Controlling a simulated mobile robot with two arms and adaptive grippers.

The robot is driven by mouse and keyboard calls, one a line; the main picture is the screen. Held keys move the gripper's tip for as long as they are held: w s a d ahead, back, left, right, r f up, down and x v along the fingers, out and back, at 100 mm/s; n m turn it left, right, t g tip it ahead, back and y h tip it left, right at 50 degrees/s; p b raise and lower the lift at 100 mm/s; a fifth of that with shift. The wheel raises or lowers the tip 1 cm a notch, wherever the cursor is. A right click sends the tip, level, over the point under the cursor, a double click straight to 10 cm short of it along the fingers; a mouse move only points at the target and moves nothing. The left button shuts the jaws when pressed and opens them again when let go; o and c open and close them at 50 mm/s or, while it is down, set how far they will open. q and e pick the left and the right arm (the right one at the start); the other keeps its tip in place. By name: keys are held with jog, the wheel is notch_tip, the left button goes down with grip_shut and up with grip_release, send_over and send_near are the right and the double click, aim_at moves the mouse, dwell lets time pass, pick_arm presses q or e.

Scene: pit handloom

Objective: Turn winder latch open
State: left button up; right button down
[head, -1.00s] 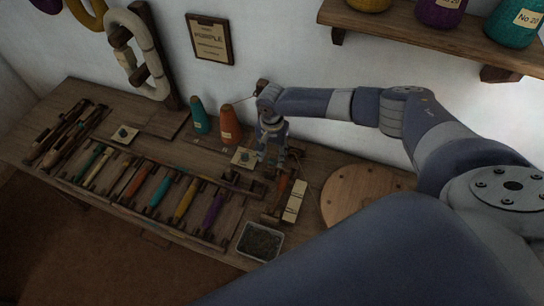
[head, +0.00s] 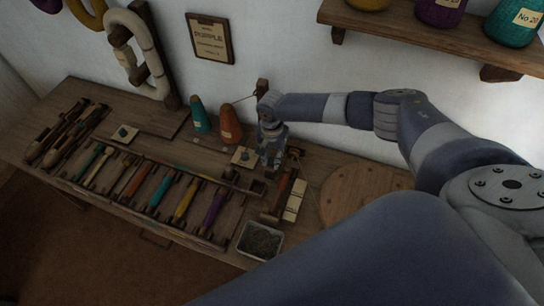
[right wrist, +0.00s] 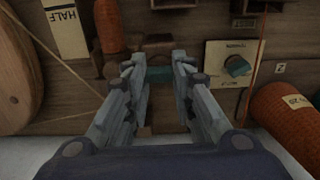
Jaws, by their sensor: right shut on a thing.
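My right gripper (head: 272,164) reaches down to the back of the bench, right of the orange cone (head: 230,125). In the right wrist view, the gripper (right wrist: 159,72) has its two fingers on either side of a small teal piece (right wrist: 159,76), which looks like the winder latch, and is shut on it. The fingers hide the ends of the piece, so its angle is hard to tell. Dark wood blocks of the winder (right wrist: 157,41) show just beyond it. In the head view the latch is hidden by the gripper. My left gripper is not in view.
A card with a teal knob (right wrist: 237,66) sits close to the right of the fingers. The orange cone (right wrist: 288,112) lies further right in the wrist view. A cream HALF block (head: 294,200), grey tray (head: 260,240), round wooden disc (head: 355,190) and bobbin rack (head: 150,190) surround the area.

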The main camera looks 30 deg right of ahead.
jog(key=shift+s+r+n+p, duration=0.15)
jog(key=shift+n+p, duration=0.25)
jog(key=shift+p, duration=0.35)
jog(key=shift+n+p, duration=0.5)
jog(key=shift+p, duration=0.2)
jog(key=shift+n+p, duration=0.65)
jog(key=shift+n, duration=0.45)
jog(key=n, duration=0.3)
jog(key=shift+n, duration=0.4)
jog(key=n, duration=0.3)
jog(key=shift+n, duration=0.3)
jog(key=n, duration=0.6)
jog(key=shift+n, duration=0.4)
jog(key=c, duration=1.4)
grip_release()
